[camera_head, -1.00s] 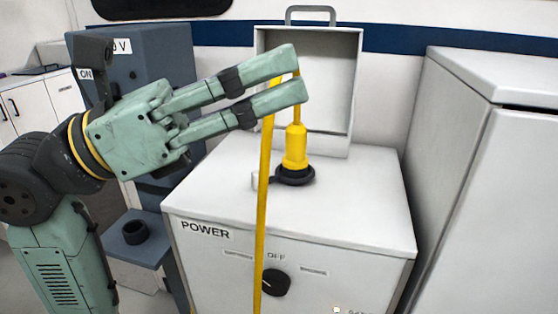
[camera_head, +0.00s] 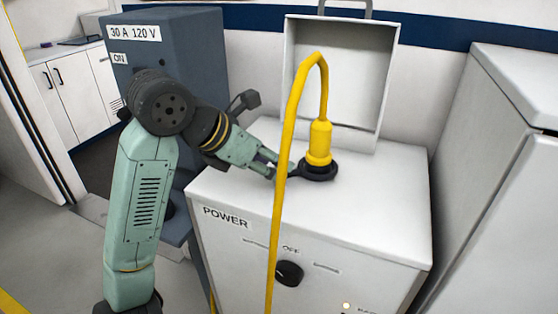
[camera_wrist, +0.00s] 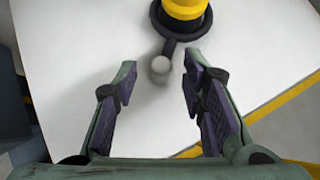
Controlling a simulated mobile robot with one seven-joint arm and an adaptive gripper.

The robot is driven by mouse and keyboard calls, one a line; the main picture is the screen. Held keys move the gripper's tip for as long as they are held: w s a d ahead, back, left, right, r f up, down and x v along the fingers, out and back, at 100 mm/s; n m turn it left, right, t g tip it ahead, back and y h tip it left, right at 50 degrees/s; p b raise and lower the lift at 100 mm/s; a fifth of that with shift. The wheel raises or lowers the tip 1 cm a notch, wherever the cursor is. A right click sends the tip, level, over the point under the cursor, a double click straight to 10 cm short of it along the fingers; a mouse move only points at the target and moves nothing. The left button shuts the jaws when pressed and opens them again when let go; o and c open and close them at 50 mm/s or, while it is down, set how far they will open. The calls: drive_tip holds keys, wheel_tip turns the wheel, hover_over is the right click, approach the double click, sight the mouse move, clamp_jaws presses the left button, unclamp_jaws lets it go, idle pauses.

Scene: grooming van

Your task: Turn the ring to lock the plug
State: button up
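The yellow plug (camera_head: 320,140) stands upright on top of the white power box. A black ring (camera_head: 318,174) surrounds its base. In the wrist view the ring (camera_wrist: 184,24) has a short dark arm ending in a pale round knob (camera_wrist: 160,64). My gripper (camera_head: 270,168) is low over the box top, left of the plug. In the wrist view my gripper (camera_wrist: 159,74) is open, with the knob between its fingertips and a gap on both sides. In the head view the yellow cable hides part of the fingertips and the knob.
The yellow cable (camera_head: 284,170) arches from the plug and hangs down the front of the power box (camera_head: 360,215). A raised lid (camera_head: 366,85) stands behind. A black OFF dial (camera_head: 289,273) is on the front. A blue-grey cabinet (camera_head: 200,60) stands left, a white cabinet (camera_head: 490,150) right.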

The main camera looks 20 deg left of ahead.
drive_tip(key=shift+x, duration=1.6)
drive_tip(key=shift+c, duration=0.2)
clamp_jaws()
